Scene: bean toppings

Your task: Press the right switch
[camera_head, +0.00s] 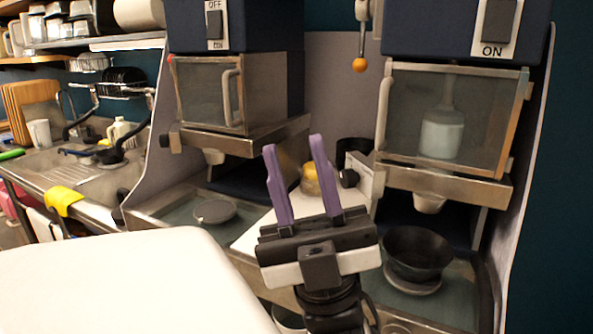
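The right switch (497,25) is a dark rocker on a white plate marked ON, high on the dark blue right machine. The left switch (214,24) sits on the left machine, on a white plate marked OFF at its top. My gripper (293,145) has two purple fingers pointing up, spread apart with nothing between them. It is in the middle of the view, below and left of the right switch and apart from both machines.
The right machine's glass-fronted box (400,112) holds a pale container. A dark bowl (418,253) stands under its spout. An orange ball (359,65) hangs between the machines. A sink (75,172) and shelves are at left. A white surface (130,285) fills the lower left.

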